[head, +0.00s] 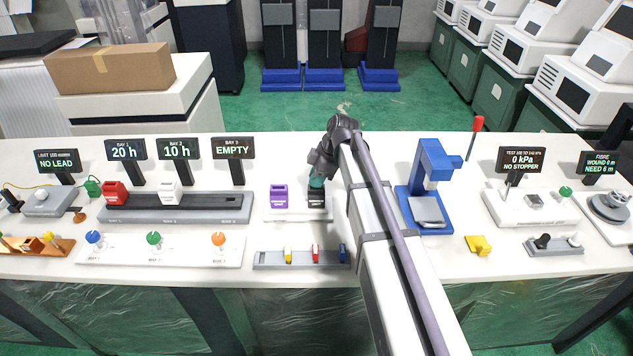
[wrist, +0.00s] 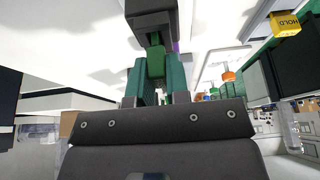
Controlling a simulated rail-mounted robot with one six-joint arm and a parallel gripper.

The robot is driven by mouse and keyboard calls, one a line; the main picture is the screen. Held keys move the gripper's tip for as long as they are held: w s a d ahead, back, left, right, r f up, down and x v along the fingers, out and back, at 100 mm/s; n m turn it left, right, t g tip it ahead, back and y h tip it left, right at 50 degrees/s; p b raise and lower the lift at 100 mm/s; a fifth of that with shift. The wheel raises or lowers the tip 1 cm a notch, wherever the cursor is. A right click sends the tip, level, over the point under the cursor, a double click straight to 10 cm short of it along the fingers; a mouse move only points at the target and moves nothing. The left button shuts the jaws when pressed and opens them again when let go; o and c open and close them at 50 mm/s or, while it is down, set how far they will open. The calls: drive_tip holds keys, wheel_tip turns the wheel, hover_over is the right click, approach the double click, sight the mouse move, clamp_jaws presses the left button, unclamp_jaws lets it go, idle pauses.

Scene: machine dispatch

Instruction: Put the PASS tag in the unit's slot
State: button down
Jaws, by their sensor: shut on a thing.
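My gripper (head: 317,182) is at the dark unit (head: 317,201) on the white stand, right of a purple block (head: 278,196). In the wrist view my gripper (wrist: 157,72) is shut on a green tag (wrist: 156,60), held between its teal fingers; no PASS lettering is readable. The tag's far end meets or lies close against the dark unit (wrist: 150,18). I cannot tell whether it is in the slot, which is hidden. The tag rack (head: 262,260) holds a yellow tag (head: 288,253), a red tag (head: 315,253) and a blue tag (head: 342,252).
The blue press (head: 430,170) stands right of my arm. The grey bay rail (head: 222,206) with red and white blocks lies left, behind the knob panel (head: 190,250). A yellow piece (head: 478,245) lies at the front right.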

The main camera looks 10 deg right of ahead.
drive_tip(key=shift+f, duration=0.2)
drive_tip(key=c, duration=1.1)
unclamp_jaws()
drive_tip(key=shift+r, duration=0.15)
drive_tip(key=p+v, duration=1.1)
drive_tip(key=v, duration=0.1)
drive_tip(key=s+a+m+h, duration=0.2)
drive_tip(key=s+m, duration=0.5)
drive_tip(key=s, duration=0.4)
drive_tip(key=s+a+f+m+g+h, duration=0.1)
drive_tip(key=s+a+m+h, duration=0.1)
drive_tip(key=s+m, duration=0.6)
drive_tip(key=s, duration=0.3)
drive_tip(key=shift+a+m, duration=0.2)
drive_tip(key=shift+m, duration=0.1)
